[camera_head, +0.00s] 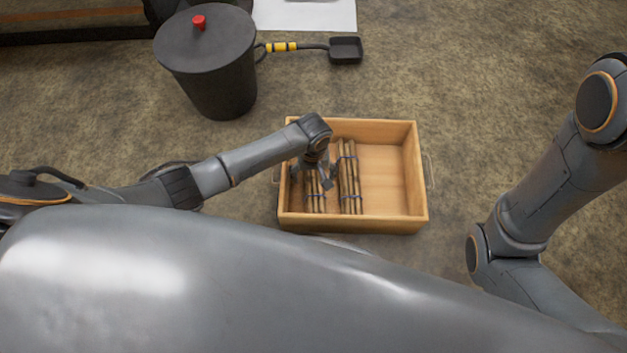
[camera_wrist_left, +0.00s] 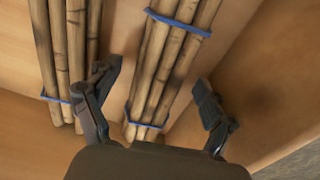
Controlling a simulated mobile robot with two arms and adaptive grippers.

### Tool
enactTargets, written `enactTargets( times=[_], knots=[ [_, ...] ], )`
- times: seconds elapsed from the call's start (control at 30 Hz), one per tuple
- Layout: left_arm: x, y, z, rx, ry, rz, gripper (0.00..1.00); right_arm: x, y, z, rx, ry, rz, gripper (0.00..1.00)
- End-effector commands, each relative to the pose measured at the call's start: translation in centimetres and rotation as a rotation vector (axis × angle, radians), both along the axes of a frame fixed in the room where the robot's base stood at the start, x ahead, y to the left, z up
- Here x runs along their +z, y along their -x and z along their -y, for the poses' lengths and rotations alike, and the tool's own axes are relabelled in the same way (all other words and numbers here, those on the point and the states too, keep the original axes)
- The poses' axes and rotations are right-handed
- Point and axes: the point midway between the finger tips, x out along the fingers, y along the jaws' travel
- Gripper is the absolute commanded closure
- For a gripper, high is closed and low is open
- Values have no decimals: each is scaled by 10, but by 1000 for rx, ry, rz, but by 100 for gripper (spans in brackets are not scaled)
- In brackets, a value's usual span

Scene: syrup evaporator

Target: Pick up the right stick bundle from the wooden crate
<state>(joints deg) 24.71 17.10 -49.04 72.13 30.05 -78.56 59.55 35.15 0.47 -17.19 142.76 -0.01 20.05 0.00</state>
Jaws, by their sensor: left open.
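The wooden crate (camera_head: 388,225) sits on the ground in front of me with two bundles of brown sticks tied with blue bands. The right stick bundle (camera_head: 349,180) lies near the crate's middle. The left stick bundle (camera_head: 314,203) lies by its left wall, partly hidden by my left gripper (camera_head: 314,181). That gripper is open and empty, its fingers on either side of the left bundle from above. In the left wrist view the left bundle (camera_wrist_left: 163,65) runs between the open fingers (camera_wrist_left: 158,80), and the right bundle (camera_wrist_left: 68,60) shows at the left. My right gripper is out of view.
The right half of the crate is empty. A dark lidded bucket (camera_head: 208,62) with a red knob stands behind it at the left. A black scoop (camera_head: 345,50) with a yellow-banded handle lies beside the bucket. The ground right of the crate is bare.

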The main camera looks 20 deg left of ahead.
Motion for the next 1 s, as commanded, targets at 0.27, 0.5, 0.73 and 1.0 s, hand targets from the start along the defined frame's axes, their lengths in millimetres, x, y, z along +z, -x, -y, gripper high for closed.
enactTargets(
  times=[0.27, 0.5, 0.73, 1.0],
  knots=[
    [0, 0, 0, 0, -1, 1, 19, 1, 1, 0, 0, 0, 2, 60],
    [-1, 0, 0, 0, -1, 0, 68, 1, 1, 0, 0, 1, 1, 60],
    [0, 0, -1, 0, -1, 1, 82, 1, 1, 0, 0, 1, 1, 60],
    [3, 0, -1, 0, -1, 1, 82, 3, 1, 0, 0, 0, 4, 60]
  ],
)
